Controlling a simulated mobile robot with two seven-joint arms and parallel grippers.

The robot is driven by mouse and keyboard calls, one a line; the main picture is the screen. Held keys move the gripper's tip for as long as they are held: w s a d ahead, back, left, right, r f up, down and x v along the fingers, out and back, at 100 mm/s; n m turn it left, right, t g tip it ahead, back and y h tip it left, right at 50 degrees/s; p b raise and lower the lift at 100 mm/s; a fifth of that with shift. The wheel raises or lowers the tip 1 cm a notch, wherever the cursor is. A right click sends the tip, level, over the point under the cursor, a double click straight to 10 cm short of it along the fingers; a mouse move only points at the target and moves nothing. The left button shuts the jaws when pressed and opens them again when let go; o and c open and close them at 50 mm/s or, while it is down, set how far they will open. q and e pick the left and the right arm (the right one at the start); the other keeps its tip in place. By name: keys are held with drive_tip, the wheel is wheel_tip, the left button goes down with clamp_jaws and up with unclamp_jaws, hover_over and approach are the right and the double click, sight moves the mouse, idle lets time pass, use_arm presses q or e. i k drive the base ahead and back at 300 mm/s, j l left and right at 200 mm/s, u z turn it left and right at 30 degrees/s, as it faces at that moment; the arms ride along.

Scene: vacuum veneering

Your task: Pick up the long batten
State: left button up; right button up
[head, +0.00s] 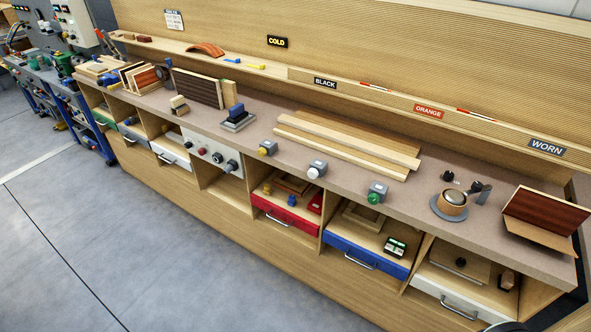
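Several long pale wooden battens (340,152) lie side by side on the bench top, right of its middle in the head view. They lie flat, along the length of the bench, near its back. The rear piece looks wider than the front strips, and they lie so close together that I cannot tell which is the longest. Nothing is touching them from above. Neither of my grippers shows in this view.
A blue-handled block (237,117) stands left.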

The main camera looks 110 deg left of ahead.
sight(389, 155)
drive_tip(key=u, duration=3.45)
drive_tip(key=i+u, duration=0.15)
drive_tip(key=i, duration=0.7)
drive_tip(key=i+j+u, duration=0.15)
drive_tip(key=j, duration=0.5)
drive_tip(key=k, duration=0.05)
